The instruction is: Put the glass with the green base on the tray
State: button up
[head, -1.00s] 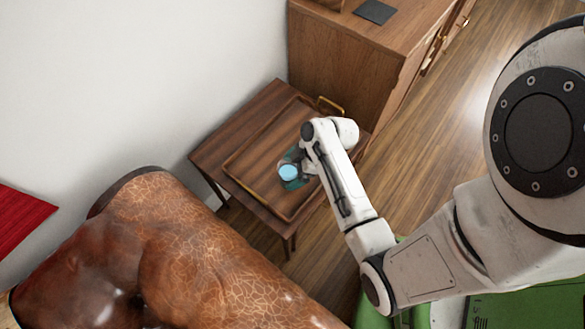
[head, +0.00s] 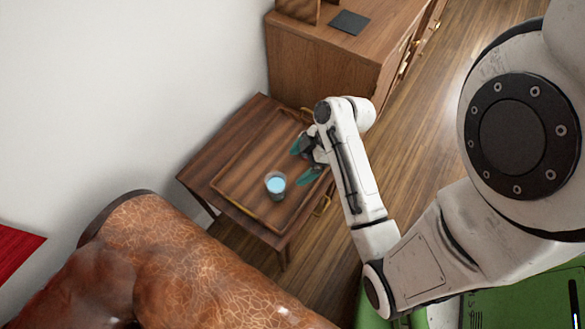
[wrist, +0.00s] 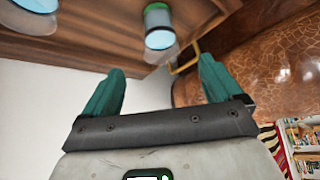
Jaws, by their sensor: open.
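In the wrist view the glass (wrist: 159,30) shows a green end and a light blue end, beyond my fingertips. My gripper (head: 304,161) is to the right of the glass in the head view, apart from it. Its teal fingers are spread and empty, and they also show in the wrist view (wrist: 162,68). Another pale blue, green-edged glass-like object (wrist: 22,18) is cut off at the upper left of the wrist view; I cannot place it in the head view.
The tray has brass handles (head: 321,205) and lies on a small wooden side table (head: 205,168). A wooden cabinet (head: 315,72) stands behind. A brown leather seat (head: 200,260) is close in front. Wooden floor (head: 400,150) is open at the right.

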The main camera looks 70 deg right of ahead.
jog(key=s+a+r+m+g+h, duration=0.2)
jog(key=a+m, duration=0.4)
jog(key=a, duration=0.7)
jog(key=shift+a+r+g+h, duration=0.15)
jog(key=shift+r+g+h, duration=0.5)
jog(key=shift+g, duration=0.75)
